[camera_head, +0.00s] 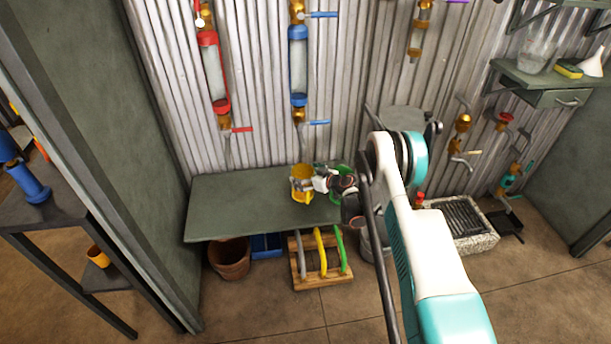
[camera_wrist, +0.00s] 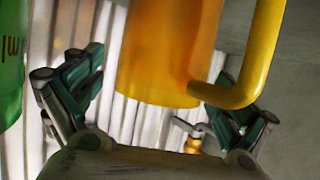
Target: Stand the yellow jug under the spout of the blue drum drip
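The yellow jug (camera_head: 301,190) stands on the green shelf (camera_head: 235,205), roughly below the spout (camera_head: 302,142) of the blue drum drip (camera_head: 298,65). Exact alignment cannot be told. My gripper (camera_head: 315,183) is beside the jug on its right. In the wrist view the jug (camera_wrist: 165,55) is large, with its handle (camera_wrist: 258,70) to the right. The fingers of my gripper (camera_wrist: 155,90) are spread on either side of it, with a visible gap at the left. The jug's top is out of the wrist view.
A green vessel (camera_wrist: 10,65) is close at the left of the wrist view. A red drum drip (camera_head: 213,75) hangs left of the blue one. The shelf's left part is clear. Below are a clay pot (camera_head: 229,258) and a wooden rack (camera_head: 322,275).

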